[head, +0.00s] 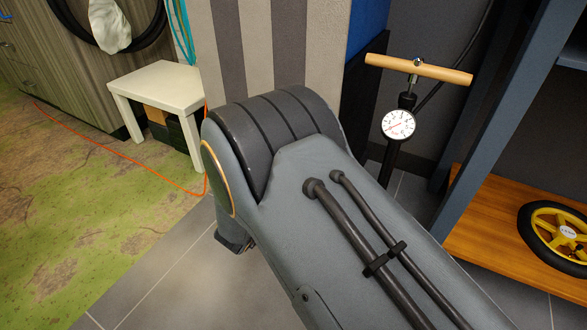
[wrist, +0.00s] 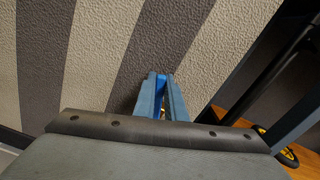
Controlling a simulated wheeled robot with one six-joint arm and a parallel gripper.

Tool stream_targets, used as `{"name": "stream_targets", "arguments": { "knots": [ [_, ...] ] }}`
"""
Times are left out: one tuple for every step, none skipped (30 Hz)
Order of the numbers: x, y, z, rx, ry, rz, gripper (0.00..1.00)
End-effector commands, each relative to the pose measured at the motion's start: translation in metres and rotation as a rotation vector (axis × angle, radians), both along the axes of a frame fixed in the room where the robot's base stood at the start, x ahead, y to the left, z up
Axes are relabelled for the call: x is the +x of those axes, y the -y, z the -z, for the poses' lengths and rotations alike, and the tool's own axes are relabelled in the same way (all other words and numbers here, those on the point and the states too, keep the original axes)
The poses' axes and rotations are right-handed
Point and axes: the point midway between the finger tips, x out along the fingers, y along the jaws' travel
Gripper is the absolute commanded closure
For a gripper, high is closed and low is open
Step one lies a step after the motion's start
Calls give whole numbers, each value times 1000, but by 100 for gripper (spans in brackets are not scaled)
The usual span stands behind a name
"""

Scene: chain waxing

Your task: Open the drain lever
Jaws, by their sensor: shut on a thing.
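My gripper (wrist: 161,97) shows in the wrist view, with its two long blue-grey fingers close together. A narrow bright blue piece (wrist: 160,82) shows between the fingers, and the gripper is shut on it. Only a sliver of this piece is visible, so I cannot tell whether it is the drain lever. No drain lever can be clearly made out in either view. In the head view my own arm fills the middle and hides the gripper and what is around it.
A striped wall (head: 290,45) stands behind my arm. A white stool (head: 160,95) is at the left, with an orange cord (head: 110,158) on the floor. A floor pump (head: 398,124) stands at the right, beside an orange shelf (head: 500,240) with a yellow wheel (head: 556,232).

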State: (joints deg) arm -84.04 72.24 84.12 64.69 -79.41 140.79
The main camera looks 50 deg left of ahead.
Motion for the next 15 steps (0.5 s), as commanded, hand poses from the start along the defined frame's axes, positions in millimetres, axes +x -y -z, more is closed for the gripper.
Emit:
{"name": "stream_targets", "arguments": {
  "knots": [
    [1,-1,0,0,-2,-2,100],
    [1,0,0,0,-2,-1,100],
    [1,0,0,0,-2,-1,100],
    [1,0,0,0,-2,-1,84],
    [1,0,0,0,-2,-1,79],
    [1,0,0,1,-1,0,73],
    [1,0,0,1,-1,0,70],
    [1,0,0,1,-1,0,70],
    [2,0,0,1,-1,0,70],
    [2,0,0,1,-1,0,70],
    [2,0,0,1,-1,0,70],
    [2,0,0,1,-1,0,70],
    [2,0,0,1,0,0,70],
    [1,0,0,1,0,0,70],
    [1,0,0,0,0,0,70]
  ]
}}
